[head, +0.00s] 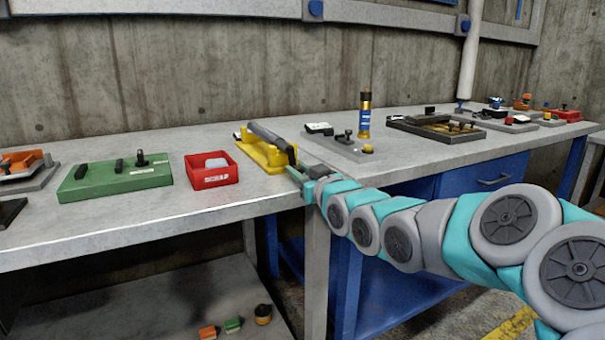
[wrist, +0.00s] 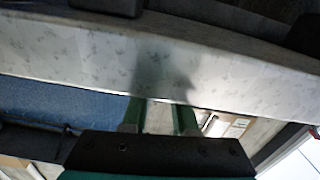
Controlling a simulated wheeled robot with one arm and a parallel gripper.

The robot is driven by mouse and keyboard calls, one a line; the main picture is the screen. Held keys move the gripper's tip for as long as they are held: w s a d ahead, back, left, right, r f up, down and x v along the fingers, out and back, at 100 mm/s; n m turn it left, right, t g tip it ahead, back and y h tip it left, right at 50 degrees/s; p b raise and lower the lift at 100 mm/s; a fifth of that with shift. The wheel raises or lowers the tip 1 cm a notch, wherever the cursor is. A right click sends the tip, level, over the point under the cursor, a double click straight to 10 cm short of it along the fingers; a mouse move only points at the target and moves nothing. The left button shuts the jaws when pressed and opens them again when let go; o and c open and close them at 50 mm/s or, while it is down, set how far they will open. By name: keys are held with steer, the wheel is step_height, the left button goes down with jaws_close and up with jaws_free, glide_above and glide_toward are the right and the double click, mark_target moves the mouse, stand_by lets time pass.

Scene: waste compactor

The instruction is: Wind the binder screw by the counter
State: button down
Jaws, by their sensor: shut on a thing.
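The yellow binder (head: 262,155), with a long dark bar (head: 268,138) tilted along its top, stands near the front edge of the bench. I take its front end to carry the screw, but my gripper hides that part. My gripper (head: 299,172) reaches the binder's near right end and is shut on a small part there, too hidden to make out. In the wrist view my two green fingers (wrist: 160,112) stand a little apart below a pale, blurred surface (wrist: 150,60). A small device with a white face (head: 319,128), possibly the counter, sits behind to the right.
A red scrap bin (head: 212,171) and a green board (head: 115,179) stand left of the binder on the grey bench (head: 130,222). A grey plate (head: 348,146) and a blue-and-gold cylinder (head: 365,116) stand to the right. Blue drawers (head: 483,185) are below.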

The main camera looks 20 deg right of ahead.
steer(key=shift+a+f+m+b, duration=0.1)
steer(key=shift+a+m+b, duration=0.35)
steer(key=shift+m, duration=0.45)
steer(key=c, duration=1)
jaws_free()
steer(key=shift+s+d, duration=0.15)
steer(key=shift+s, duration=0.4)
steer(key=shift+s+b, duration=0.9)
steer(key=shift+s, duration=2.45)
